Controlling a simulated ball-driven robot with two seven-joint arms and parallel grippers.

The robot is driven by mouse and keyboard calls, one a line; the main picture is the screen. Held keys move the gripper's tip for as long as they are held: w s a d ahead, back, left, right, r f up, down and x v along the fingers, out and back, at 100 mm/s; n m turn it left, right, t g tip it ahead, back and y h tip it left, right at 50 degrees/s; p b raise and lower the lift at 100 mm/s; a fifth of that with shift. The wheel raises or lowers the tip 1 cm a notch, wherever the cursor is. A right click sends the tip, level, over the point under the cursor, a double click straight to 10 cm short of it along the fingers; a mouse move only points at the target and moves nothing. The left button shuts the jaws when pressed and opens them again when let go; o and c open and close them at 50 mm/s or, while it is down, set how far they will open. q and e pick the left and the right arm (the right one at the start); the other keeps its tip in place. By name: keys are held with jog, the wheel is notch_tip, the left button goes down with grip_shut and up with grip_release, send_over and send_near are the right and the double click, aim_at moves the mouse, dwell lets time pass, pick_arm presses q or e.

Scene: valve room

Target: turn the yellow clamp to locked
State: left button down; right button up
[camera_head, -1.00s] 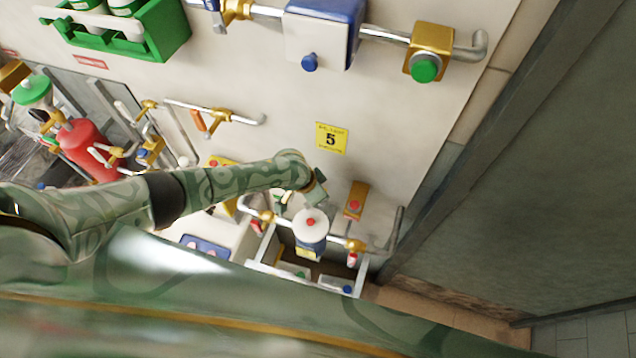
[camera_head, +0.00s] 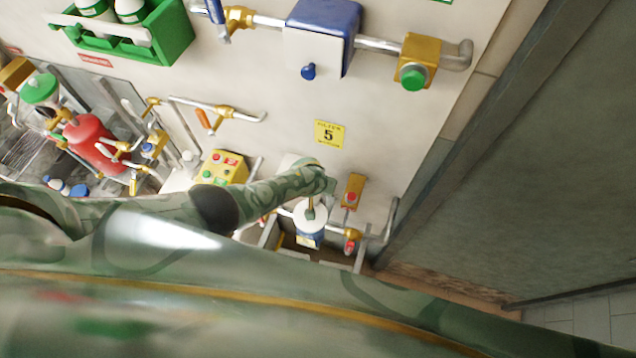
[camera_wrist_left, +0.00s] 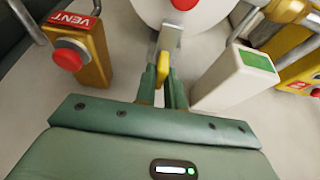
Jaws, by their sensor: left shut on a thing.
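The yellow clamp (camera_wrist_left: 161,66) shows in the left wrist view as a small yellow piece between my left gripper's fingers (camera_wrist_left: 162,86). The gripper is shut on it, and a grey metal part stands just beyond. Behind is a round white filter lid with a red knob (camera_wrist_left: 184,4). In the head view my left gripper (camera_head: 312,208) is in front of the white-lidded filter housing (camera_head: 309,238), which has a blue lower part. The clamp cannot be made out there, and the locked marking is not visible. My right gripper is not in view.
A brass VENT block with a red button (camera_wrist_left: 88,50) stands left in the wrist view. A white block with a green top (camera_wrist_left: 236,78) is close on the right. In the head view, a yellow button box (camera_head: 222,168) and pipes surround the arm; a yellow "5" sign (camera_head: 329,135) hangs above.

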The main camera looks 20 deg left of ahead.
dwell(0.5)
pick_arm(q)
jog(key=c, duration=1.5)
grip_release()
jog(key=shift+r, duration=0.1)
jog(key=p+v, duration=0.2)
jog(key=v, duration=0.1)
jog(key=shift+d+r, duration=0.1)
jog(key=shift+s+r, duration=0.25)
jog(key=v, duration=1.2)
jog(key=shift+r, duration=0.15)
